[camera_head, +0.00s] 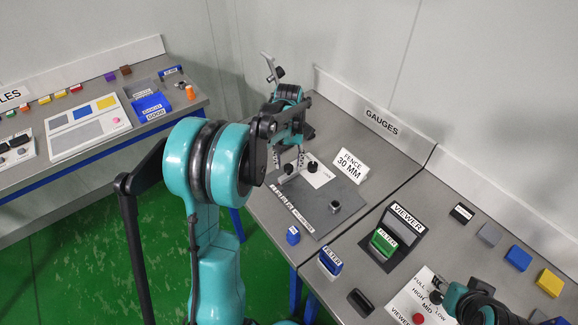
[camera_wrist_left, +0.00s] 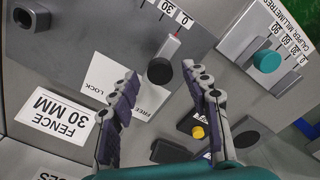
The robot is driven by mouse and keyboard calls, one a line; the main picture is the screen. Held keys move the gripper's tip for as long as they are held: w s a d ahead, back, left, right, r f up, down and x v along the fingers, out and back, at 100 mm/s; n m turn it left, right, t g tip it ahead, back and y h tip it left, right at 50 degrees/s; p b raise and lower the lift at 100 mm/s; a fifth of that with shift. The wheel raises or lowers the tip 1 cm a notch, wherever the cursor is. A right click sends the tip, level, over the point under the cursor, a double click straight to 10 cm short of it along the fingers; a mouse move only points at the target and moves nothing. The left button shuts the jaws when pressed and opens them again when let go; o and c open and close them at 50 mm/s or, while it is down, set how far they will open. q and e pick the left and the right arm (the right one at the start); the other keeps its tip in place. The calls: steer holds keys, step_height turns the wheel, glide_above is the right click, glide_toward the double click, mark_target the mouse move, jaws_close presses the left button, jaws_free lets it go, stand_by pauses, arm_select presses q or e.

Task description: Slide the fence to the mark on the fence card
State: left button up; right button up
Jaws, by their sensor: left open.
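The white fence card (camera_head: 350,167), reading "FENCE 30 MM", stands behind the grey fence plate (camera_head: 306,205); it also shows in the left wrist view (camera_wrist_left: 58,116). A scale strip (camera_wrist_left: 168,10) with 30 and 0 runs along the plate, with a small red pointer (camera_wrist_left: 178,36) near the 0 end. A black knob (camera_wrist_left: 159,71) sits by the pointer. My left gripper (camera_head: 288,158) is open above it, and in the wrist view its fingertips (camera_wrist_left: 160,72) lie either side of the knob. Contact cannot be told. A LOCK/FREE label (camera_wrist_left: 128,85) lies below the knob. The fence's outline is partly hidden.
A caliper with a teal knob (camera_wrist_left: 267,61) is close to the left gripper. A viewer (camera_head: 404,224), green filter block (camera_head: 383,242) and blue filter block (camera_head: 330,261) stand on the right table. My right gripper (camera_head: 437,291) is near a level card there.

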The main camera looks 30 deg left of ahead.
mark_target(294, 184)
arm_select(q)
steer(key=shift+f, duration=0.4)
jaws_close()
steer(key=shift+s+d, duration=0.35)
steer(key=shift+d, duration=0.4)
steer(key=shift+s+d, duration=0.3)
steer(key=shift+d, duration=0.4)
jaws_free()
steer(key=shift+r, duration=0.15)
